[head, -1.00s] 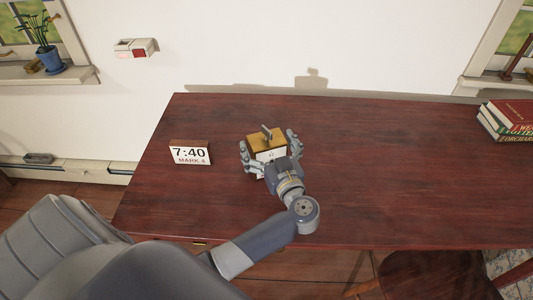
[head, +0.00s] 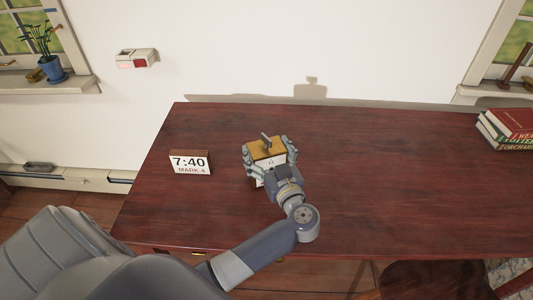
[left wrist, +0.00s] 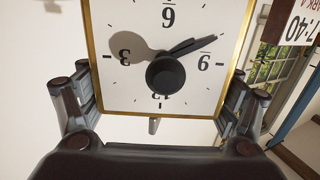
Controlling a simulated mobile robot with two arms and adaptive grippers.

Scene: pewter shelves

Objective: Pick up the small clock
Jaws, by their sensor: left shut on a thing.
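The small clock (head: 267,151) is a gold-cased box with a handle on top and a white dial. It stands upright toward the back of the dark red wooden table (head: 390,185). My left gripper (head: 270,159) is shut on it, with fingers on both its left and right sides. In the left wrist view the clock's dial (left wrist: 130,75) appears upside down between the gripper's fingers (left wrist: 160,110). The gripper hides much of the dial in the head view. I cannot tell whether the clock's base touches the table. My right gripper is not in view.
Stacked books (head: 508,127) lie at the table's right end. The tabletop between is clear. A white wall (head: 330,45) rises behind, with a wall-mounted box (head: 136,58).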

